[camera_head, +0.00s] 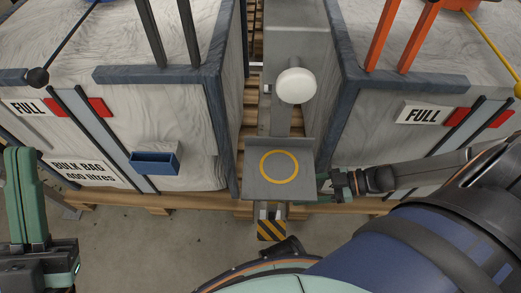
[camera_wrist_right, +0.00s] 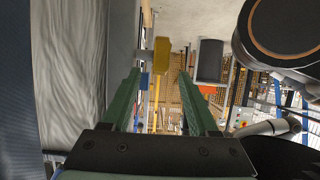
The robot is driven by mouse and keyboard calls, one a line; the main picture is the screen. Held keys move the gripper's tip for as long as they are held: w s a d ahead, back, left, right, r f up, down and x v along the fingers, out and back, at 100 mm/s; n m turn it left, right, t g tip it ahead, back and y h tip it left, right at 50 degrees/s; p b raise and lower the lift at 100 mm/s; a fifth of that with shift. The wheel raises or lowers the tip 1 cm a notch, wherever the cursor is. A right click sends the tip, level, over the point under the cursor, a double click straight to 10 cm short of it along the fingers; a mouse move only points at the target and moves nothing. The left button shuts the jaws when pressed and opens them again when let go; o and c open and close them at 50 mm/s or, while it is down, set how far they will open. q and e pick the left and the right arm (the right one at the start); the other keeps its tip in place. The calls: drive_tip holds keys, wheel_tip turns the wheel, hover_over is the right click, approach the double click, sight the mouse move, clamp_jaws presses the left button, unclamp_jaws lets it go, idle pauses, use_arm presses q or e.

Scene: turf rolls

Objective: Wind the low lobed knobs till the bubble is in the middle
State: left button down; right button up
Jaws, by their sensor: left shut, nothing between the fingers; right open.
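In the head view a grey plate (camera_head: 253,185) with a yellow ring (camera_head: 279,167) sits between two bulk bags. A white round-topped piece (camera_head: 295,85) stands behind it. In the right wrist view a yellow knob-like piece (camera_wrist_right: 162,52) shows just beyond and between my finger tips; whether it is lobed I cannot tell. My right gripper (camera_head: 327,186) is at the plate's right edge, small and partly dark; its green fingers (camera_wrist_right: 158,95) are apart with nothing held. My left gripper (camera_head: 25,165) is shut and empty at the far left. I make out no bubble.
A left bulk bag (camera_head: 180,110) and a right bulk bag (camera_head: 385,100), both marked FULL, stand on wooden pallets close beside the plate. A blue tray (camera_head: 154,163) is on the left bag's front. A striped block (camera_head: 271,230) is below the plate. Floor at lower left is clear.

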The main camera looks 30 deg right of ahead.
drive_tip(key=b+x, duration=0.3)
drive_tip(key=x, duration=0.6)
drive_tip(key=shift+w+a+f+b, duration=0.1)
drive_tip(key=shift+a+f+b, duration=0.1)
drive_tip(key=shift+a+b, duration=0.1)
drive_tip(key=shift+w+a+f, duration=0.15)
drive_tip(key=shift+w+a, duration=0.2)
drive_tip(key=shift+a, duration=0.2)
drive_tip(key=shift+c, duration=0.2)
clamp_jaws()
